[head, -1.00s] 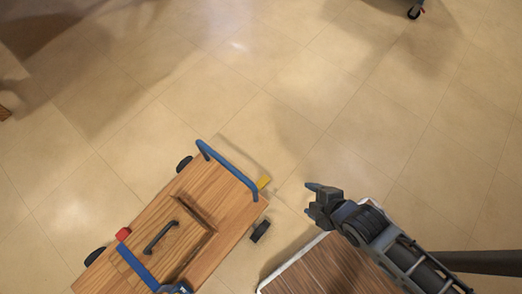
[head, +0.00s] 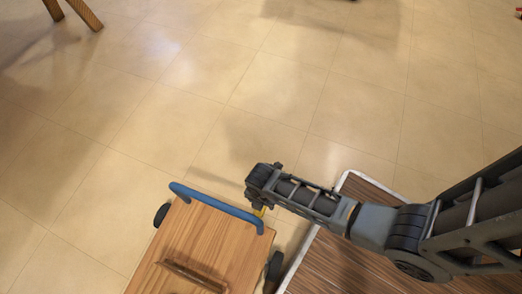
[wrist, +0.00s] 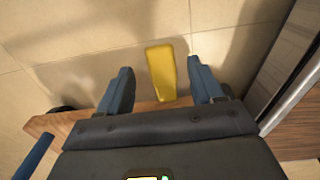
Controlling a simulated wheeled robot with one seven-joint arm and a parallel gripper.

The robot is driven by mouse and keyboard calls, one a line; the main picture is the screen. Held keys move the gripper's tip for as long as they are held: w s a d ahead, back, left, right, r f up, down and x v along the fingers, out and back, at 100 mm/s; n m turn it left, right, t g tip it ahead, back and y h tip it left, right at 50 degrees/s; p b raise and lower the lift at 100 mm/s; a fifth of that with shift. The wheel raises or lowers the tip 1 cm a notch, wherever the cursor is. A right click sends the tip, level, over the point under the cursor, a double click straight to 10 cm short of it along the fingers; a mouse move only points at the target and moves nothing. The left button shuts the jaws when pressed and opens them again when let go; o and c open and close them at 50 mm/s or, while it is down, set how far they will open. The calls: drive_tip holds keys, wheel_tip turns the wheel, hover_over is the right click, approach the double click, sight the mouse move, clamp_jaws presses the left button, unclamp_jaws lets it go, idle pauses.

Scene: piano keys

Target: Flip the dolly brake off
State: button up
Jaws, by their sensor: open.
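The wooden dolly (head: 213,237) is at the bottom of the head view, with a blue bar handle (head: 215,207) along its far end. The yellow brake pedal (head: 258,211) sticks out at its far right corner, mostly hidden by my gripper. In the wrist view the pedal (wrist: 161,75) lies between my two dark blue fingers, seen from above, with a gap on each side. The dolly's deck edge (wrist: 60,122) shows behind the fingers. My gripper (wrist: 161,68) is open and empty. Whether the fingertips are level with the pedal is unclear.
A brown wood-topped surface with a pale rim (head: 335,262) stands close to the dolly's right, under my arm. A dark wheel (head: 274,265) shows at the dolly's right side. Wooden legs (head: 78,12) stand at the far left. The tiled floor (head: 200,100) beyond the dolly is clear.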

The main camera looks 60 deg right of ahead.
drive_tip(key=shift+f+b, duration=0.6)
drive_tip(key=shift+f, duration=1.05)
clamp_jaws()
drive_tip(key=shift+r, duration=0.1)
